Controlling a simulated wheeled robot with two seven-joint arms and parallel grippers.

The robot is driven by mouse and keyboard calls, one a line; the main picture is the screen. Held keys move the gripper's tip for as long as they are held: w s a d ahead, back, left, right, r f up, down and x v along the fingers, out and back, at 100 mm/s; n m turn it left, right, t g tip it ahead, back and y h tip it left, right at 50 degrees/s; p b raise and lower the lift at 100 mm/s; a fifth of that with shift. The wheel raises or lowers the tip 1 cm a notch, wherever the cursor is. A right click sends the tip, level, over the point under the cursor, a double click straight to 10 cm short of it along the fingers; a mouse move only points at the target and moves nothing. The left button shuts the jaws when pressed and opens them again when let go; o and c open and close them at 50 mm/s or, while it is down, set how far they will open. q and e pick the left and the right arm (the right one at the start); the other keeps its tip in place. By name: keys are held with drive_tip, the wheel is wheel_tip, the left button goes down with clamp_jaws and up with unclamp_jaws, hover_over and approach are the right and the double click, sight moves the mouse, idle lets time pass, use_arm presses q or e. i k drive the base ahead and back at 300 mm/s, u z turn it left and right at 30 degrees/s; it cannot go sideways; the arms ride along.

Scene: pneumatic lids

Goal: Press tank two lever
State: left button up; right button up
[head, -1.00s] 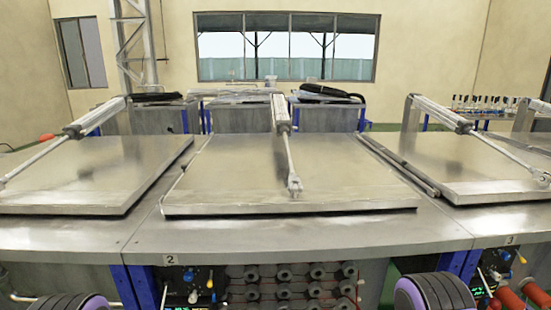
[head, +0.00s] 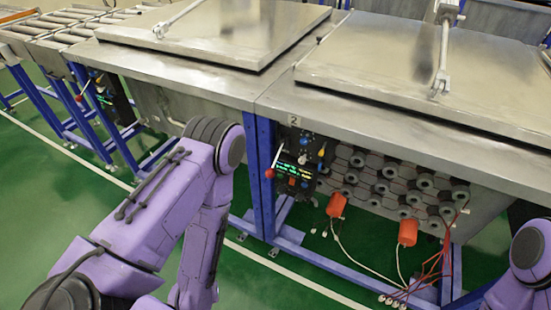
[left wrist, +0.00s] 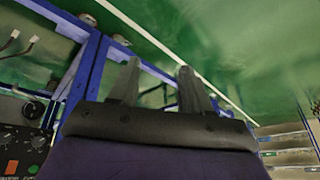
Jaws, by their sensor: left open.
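The tank two control panel (head: 300,165) hangs on the front of the middle tank, under the "2" label (head: 293,121). Its lever (head: 277,155) is a thin pale rod with a red ball at its lower end, at the panel's left side beside a blue post. Tank two's flat metal lid (head: 460,85) lies shut above. My left gripper (left wrist: 157,78) shows in the left wrist view, fingers apart and empty, with green floor and blue frame beyond. My right gripper is out of view.
Another panel with a red-balled lever (head: 82,92) is on the tank to the left. Orange cylinders (head: 407,232) and red cables hang below tank two. Blue frame legs stand near the panel. In the left wrist view a panel with coloured buttons (left wrist: 22,150) is at left.

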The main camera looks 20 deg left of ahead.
sight(270, 173)
drive_tip(key=z, duration=0.3)
drive_tip(key=k, duration=0.75)
drive_tip(key=z, duration=0.6)
drive_tip(key=k, duration=0.6)
drive_tip(key=u, duration=0.35)
drive_tip(key=i, duration=0.65)
drive_tip(key=u, duration=0.8)
drive_tip(key=i, duration=0.9)
drive_tip(key=z, duration=0.25)
